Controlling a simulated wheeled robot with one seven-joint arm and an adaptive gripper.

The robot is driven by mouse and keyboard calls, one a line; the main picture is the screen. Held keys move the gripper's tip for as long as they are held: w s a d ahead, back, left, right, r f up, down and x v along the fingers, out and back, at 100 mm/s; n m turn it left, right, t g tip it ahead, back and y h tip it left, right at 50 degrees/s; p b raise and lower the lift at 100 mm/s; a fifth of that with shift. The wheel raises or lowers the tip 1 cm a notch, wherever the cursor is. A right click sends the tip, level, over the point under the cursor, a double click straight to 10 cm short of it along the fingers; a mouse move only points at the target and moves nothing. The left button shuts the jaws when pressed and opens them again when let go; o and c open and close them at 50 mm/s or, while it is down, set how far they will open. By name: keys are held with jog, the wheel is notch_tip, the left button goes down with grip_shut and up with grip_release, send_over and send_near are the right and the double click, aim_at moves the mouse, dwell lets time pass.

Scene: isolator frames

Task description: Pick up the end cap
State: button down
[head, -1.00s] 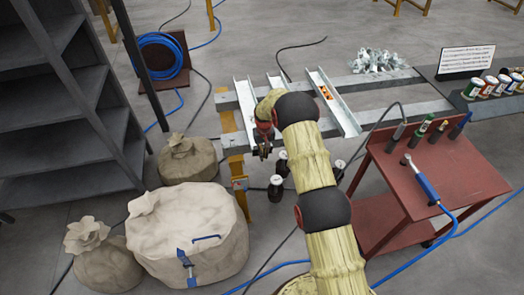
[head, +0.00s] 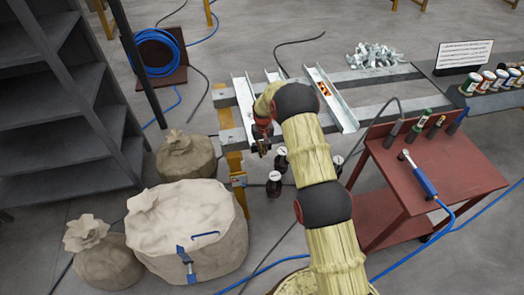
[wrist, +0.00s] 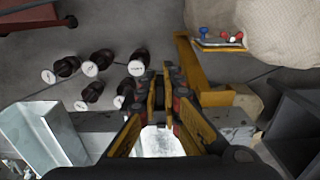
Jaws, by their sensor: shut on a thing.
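My gripper (head: 262,146) is over the near left end of the rail frame in the head view. In the wrist view its two fingers (wrist: 160,92) stand a narrow gap apart, closed on a small dark piece between the tips. I take this piece to be the end cap; its shape is mostly hidden by the fingers, and it cannot be made out in the head view.
Several black cylinders with white round faces (wrist: 90,69) stand below and beside the gripper. Pale metal channels (head: 331,98) lie across grey rails (head: 375,117). A red cart (head: 435,170) is at right; sacks (head: 187,232) and dark shelves (head: 60,120) are at left.

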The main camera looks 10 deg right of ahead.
jog(key=s+r+p, duration=0.1)
jog(key=s+r, duration=0.2)
jog(key=s, duration=0.5)
jog(key=s+r+p, duration=0.1)
jog(key=s+r, duration=0.3)
jog(key=s, duration=0.4)
jog(key=shift+s, duration=0.4)
jog(key=shift+r, duration=0.15)
notch_tip(320, 180, up, 7)
jog(key=p, duration=0.4)
dwell(0.5)
